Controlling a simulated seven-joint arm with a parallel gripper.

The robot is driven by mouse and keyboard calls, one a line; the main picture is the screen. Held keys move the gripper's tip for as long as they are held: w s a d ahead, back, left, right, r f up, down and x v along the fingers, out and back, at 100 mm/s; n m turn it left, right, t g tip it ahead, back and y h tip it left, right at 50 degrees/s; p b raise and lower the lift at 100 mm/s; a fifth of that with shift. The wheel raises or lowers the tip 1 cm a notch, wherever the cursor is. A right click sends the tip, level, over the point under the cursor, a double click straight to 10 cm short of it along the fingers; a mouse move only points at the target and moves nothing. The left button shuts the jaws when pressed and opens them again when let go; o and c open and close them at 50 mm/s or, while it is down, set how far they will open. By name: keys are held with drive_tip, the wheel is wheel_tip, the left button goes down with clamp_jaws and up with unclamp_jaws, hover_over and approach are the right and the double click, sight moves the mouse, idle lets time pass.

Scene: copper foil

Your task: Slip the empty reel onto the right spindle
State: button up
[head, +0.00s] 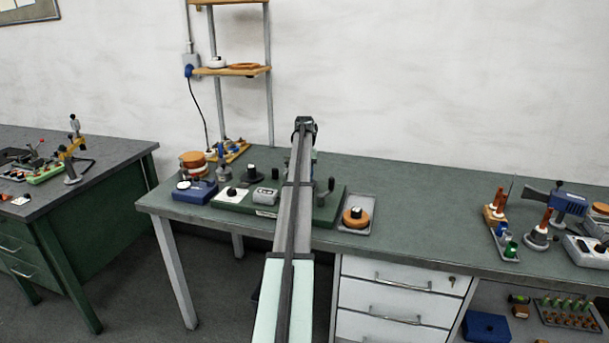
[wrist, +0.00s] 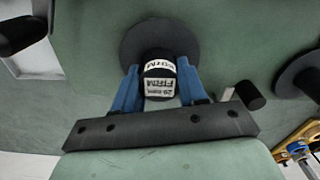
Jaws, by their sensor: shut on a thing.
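My gripper (wrist: 161,90) has its blue fingers shut on a black hub with a white printed label, which I take to be the empty reel (wrist: 159,67). A wide dark disc (wrist: 132,36) shows just beyond the hub. I cannot tell whether it is the reel's flange or a plate under it. In the head view my arm hides the gripper and the held reel. The green winder base (head: 235,203) lies on the bench, with a black disc and post (head: 251,174) at its left. A similar disc (wrist: 300,79) shows at the wrist view's right edge. The right spindle cannot be made out.
A grey tray (head: 369,202) with an orange coil (head: 356,221) is just right of the base. A crank handle (head: 325,191) rises near my arm. A blue box (head: 195,193) stands left. The bench is clear between the tray and the tools at right.

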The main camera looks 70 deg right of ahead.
drive_tip(key=shift+f, duration=0.55)
idle(0.5)
drive_tip(key=o, duration=1.2)
drive_tip(key=shift+o, duration=0.3)
drive_tip(key=shift+o, duration=1.2)
drive_tip(key=shift+r, duration=1.05)
drive_tip(key=shift+r, duration=3.45)
